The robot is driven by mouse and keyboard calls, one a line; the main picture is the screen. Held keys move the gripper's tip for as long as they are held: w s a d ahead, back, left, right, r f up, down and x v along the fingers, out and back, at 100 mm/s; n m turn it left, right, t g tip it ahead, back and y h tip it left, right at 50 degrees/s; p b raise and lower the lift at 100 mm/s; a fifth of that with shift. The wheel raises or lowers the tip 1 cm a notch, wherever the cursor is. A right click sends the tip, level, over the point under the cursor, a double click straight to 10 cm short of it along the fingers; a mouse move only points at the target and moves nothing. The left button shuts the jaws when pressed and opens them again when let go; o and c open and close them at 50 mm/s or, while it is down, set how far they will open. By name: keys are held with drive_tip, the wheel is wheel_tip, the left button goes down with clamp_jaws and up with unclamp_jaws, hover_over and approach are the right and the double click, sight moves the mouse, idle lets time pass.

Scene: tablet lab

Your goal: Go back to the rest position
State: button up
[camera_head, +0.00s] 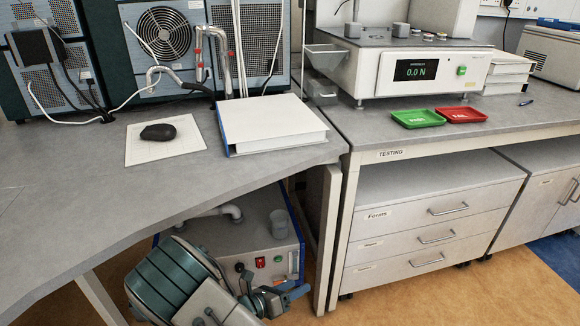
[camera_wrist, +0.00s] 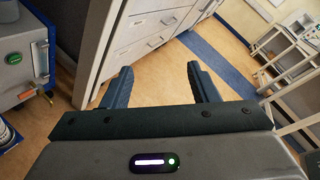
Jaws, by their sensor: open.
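My gripper (camera_wrist: 157,84) is open and empty in the wrist view, with its two dark blue fingers apart over the tan floor and a blue floor stripe. In the head view my arm is folded low at the bottom, below the level of the bench tops, and my gripper (camera_head: 290,296) shows small at its right end. The gripper is in front of a grey machine (camera_head: 262,254) under the left bench and touches nothing that I can see.
The testing bench (camera_head: 368,130) holds a tester (camera_head: 425,75), a green tray (camera_head: 417,118) and a red tray (camera_head: 462,115). Drawers (camera_head: 420,236) stand below. Open floor (camera_head: 435,290) lies in front.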

drive_tip(key=s+d+r+m+g+y+p, duration=0.2)
drive_tip(key=d+r+m+g+p, duration=0.15)
drive_tip(key=r+m, duration=0.3)
drive_tip(key=s+d+r+m+g+y+p, duration=0.1)
drive_tip(key=s+d+r+m+g+p, duration=0.15)
drive_tip(key=d+r+m, duration=0.4)
drive_tip(key=s+d+r+m+g+y+p, duration=0.1)
drive_tip(key=s+r+m+g+y+p, duration=0.2)
drive_tip(key=r, duration=0.6)
drive_tip(key=s+d+r+m+t+y+p, duration=0.1)
drive_tip(key=s+r+m+y+p, duration=0.2)
drive_tip(key=r+m, duration=0.5)
drive_tip(key=s+d+r+m+t+y+p, duration=0.1)
drive_tip(key=s+r+m+p, duration=0.4)
drive_tip(key=r, duration=0.9)
drive_tip(key=shift+s+d+m+t+y, duration=0.3)
drive_tip(key=shift+s+d+m+y, duration=0.25)
drive_tip(key=shift+s+m+y, duration=0.95)
drive_tip(key=shift+w+m, duration=0.3)
drive_tip(key=shift+w, duration=0.1)
